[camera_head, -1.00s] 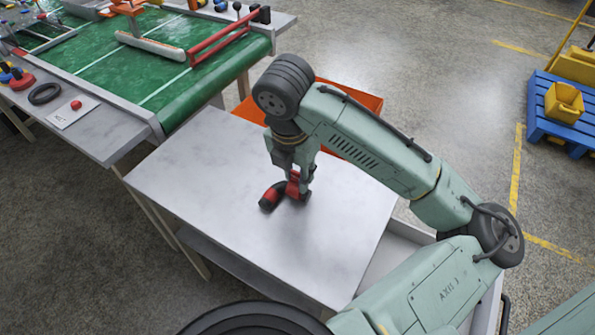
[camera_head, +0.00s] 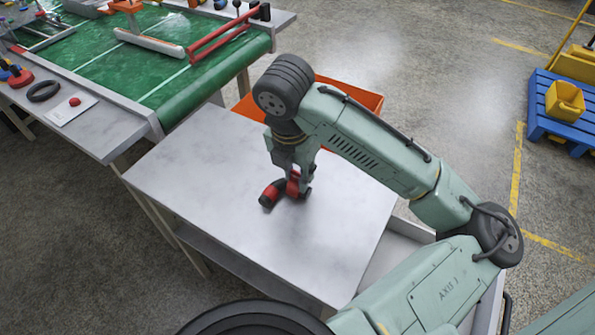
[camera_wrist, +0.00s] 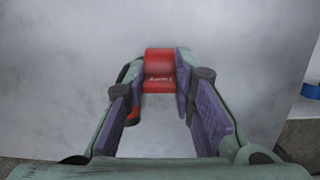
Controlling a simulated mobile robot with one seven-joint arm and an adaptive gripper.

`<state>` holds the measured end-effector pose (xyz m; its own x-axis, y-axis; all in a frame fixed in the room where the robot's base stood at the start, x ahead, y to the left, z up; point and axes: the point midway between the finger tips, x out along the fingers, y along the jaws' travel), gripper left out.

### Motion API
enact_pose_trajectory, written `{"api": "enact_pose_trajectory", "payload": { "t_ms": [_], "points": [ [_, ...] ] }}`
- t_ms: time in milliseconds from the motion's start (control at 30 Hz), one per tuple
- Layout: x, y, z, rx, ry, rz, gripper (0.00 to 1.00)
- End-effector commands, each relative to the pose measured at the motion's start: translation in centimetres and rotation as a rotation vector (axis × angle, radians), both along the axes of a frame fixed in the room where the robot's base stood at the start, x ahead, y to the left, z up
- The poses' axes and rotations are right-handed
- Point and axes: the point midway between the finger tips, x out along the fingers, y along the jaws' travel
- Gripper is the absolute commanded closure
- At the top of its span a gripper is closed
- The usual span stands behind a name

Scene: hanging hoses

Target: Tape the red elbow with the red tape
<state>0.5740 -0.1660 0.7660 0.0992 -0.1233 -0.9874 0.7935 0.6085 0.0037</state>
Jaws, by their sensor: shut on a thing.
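My gripper (camera_head: 293,178) points down over the grey table and is shut on a red piece with small white lettering, which I take as the red tape (camera_wrist: 160,64). In the wrist view it sits between the fingertips. The red elbow (camera_head: 270,194), with black parts, lies on the table right at the fingertips, to the left of the held piece. In the wrist view a bit of red (camera_wrist: 133,116) shows by the left finger, mostly hidden. The tape and elbow look close together or touching; I cannot tell which.
The grey table (camera_head: 200,160) is otherwise clear. An orange bin (camera_head: 345,95) stands behind it. A green conveyor (camera_head: 165,85) and a side bench with a black ring (camera_head: 43,91) and a red button (camera_head: 74,101) are at the upper left. A blue pallet (camera_head: 560,125) is far right.

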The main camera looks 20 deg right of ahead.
Motion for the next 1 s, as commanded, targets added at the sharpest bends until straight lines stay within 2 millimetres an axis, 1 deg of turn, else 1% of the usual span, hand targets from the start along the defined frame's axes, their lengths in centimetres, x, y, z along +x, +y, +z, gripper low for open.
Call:
{"api": "enact_pose_trajectory", "payload": {
  "t_ms": [1000],
  "points": [
    [-0.2, 0.1, -2.1, 0.005, 0.009, 0.001, 1.00]
  ]
}}
